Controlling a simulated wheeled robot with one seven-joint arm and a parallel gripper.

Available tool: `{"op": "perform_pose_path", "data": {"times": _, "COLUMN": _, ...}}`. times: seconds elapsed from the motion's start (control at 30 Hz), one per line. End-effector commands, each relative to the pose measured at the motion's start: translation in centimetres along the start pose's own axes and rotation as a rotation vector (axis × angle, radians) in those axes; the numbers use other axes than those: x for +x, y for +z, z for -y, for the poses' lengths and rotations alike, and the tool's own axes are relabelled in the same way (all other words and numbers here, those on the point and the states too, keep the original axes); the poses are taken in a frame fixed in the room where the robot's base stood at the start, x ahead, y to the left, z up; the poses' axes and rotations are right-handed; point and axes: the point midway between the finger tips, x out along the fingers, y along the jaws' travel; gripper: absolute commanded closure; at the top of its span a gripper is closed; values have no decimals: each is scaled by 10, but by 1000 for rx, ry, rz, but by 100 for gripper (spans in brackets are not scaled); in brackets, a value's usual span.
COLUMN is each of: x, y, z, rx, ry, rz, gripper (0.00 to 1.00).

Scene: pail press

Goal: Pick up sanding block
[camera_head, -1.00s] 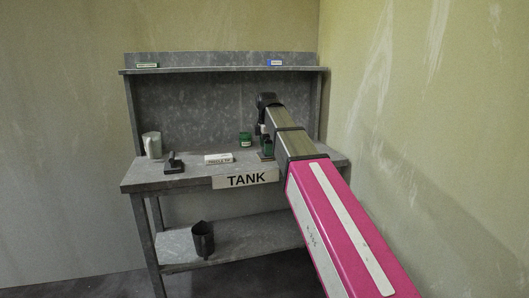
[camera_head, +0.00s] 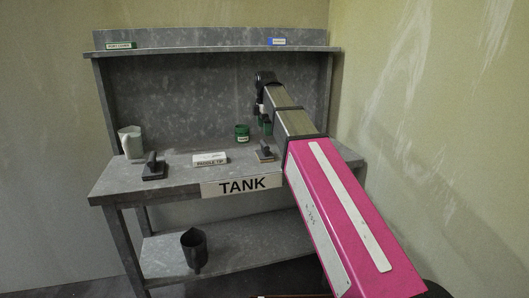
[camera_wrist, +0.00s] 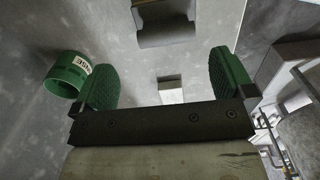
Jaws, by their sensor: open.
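Two handled blocks lie on the bench, and I cannot tell for certain which is the sanding block. One, with a tan base and dark handle (camera_head: 264,153), is at the right, partly beside my arm. The other, a dark grey block with an upright handle (camera_head: 154,168), is at the left. My gripper (camera_head: 265,122) is above the back right of the bench. In the wrist view my gripper (camera_wrist: 163,78) is open, its green pads wide apart and nothing held. A small pale block (camera_wrist: 170,90) shows between the pads, beyond them.
A green cup (camera_head: 242,132) stands left of my gripper; it also appears in the wrist view (camera_wrist: 63,78). A grey jug (camera_head: 131,142) and white PADDLE TIP sign (camera_head: 210,159) are on the bench (camera_head: 190,180). A shelf (camera_head: 200,50) runs above; a dark container (camera_head: 195,249) stands below.

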Motion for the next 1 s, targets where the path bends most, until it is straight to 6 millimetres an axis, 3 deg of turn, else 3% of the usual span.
{"op": "perform_pose_path", "data": {"times": 0.2, "x": 33, "y": 0, "z": 2, "rx": 0, "ry": -2, "rz": 0, "gripper": 0}}
{"op": "perform_pose_path", "data": {"times": 0.47, "x": 50, "y": -2, "z": 3, "rx": 0, "ry": -1, "rz": 0, "gripper": 0}}
{"op": "perform_pose_path", "data": {"times": 0.8, "x": 91, "y": -5, "z": 7, "rx": 0, "ry": -2, "rz": 0, "gripper": 0}}
{"op": "perform_pose_path", "data": {"times": 1.0, "x": 95, "y": -5, "z": 7, "rx": 0, "ry": 0, "rz": 0, "gripper": 0}}
